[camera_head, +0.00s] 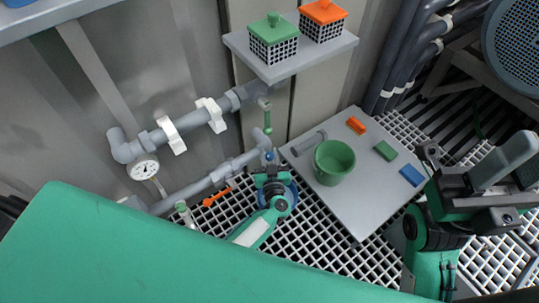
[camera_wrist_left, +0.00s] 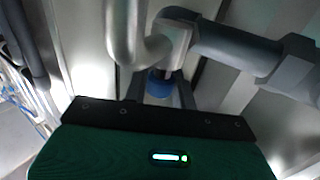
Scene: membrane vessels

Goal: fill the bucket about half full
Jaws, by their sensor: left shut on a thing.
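A green bucket (camera_head: 334,168) stands upright on a low grey table; its inside looks empty from here. My left gripper (camera_head: 269,170) is at the pipework left of the bucket, shut on a small blue part (camera_head: 269,156) under a pipe elbow. In the left wrist view, the blue part (camera_wrist_left: 159,84) sits between the fingers, below a curved grey pipe (camera_wrist_left: 125,35). The fingers are partly hidden there. My right gripper (camera_head: 478,190) is at the right, beyond the table's edge; its jaw opening is unclear.
The grey table (camera_head: 355,212) also holds a grey cylinder (camera_head: 309,143) and orange, green (camera_head: 385,151) and blue blocks. An orange lever (camera_head: 217,197) and a gauge (camera_head: 143,167) are on the pipes. A shelf (camera_head: 290,65) with two lidded baskets is above. Grating covers the floor.

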